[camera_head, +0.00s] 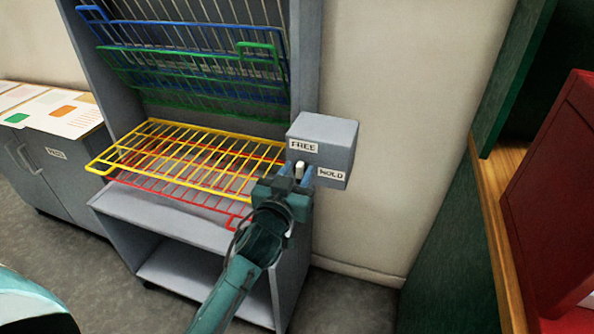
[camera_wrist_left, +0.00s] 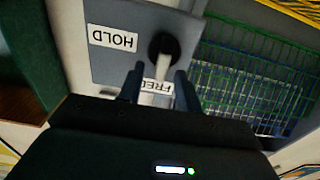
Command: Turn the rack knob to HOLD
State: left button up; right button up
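The rack knob (camera_wrist_left: 165,46) is a dark round dial with a pale handle, on the grey box (camera_head: 331,137) at the rack's right side. The handle (camera_head: 299,170) stands upright and its pale end lies near the FREE label (camera_head: 303,146); the label also shows upside down in the wrist view (camera_wrist_left: 158,87). The HOLD label (camera_head: 331,174) is to the right of the knob. My left gripper (camera_head: 296,174) is in front of the knob. Its fingers (camera_wrist_left: 159,86) are apart, one on each side of the handle's end; contact is not clear. My right gripper is not in view.
The rack holds blue (camera_head: 160,35), green (camera_head: 190,88), yellow (camera_head: 190,150) and red (camera_head: 170,192) wire shelves; blue and green are tilted up, yellow and red lie lower. A grey cabinet (camera_head: 50,165) with papers stands left.

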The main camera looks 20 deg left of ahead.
pick_arm(q)
grip_shut()
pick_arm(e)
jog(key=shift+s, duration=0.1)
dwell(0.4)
pick_arm(q)
jog(key=m, duration=0.1)
jog(key=m+p, duration=0.1)
jog(key=shift+d+r+m, duration=0.1)
jog(key=shift+d+m, duration=0.15)
jog(key=shift+m, duration=0.05)
jog(key=m, duration=0.1)
jog(key=m+p, duration=0.1)
jog(key=m, duration=0.1)
jog(key=shift+d+m, duration=0.3)
jog(key=m, duration=0.4)
jog(key=f+m, duration=0.1)
jog(key=m, duration=0.3)
jog(key=d+f+m+p, duration=0.1)
jog(key=m, duration=0.2)
jog(key=shift+m, duration=0.4)
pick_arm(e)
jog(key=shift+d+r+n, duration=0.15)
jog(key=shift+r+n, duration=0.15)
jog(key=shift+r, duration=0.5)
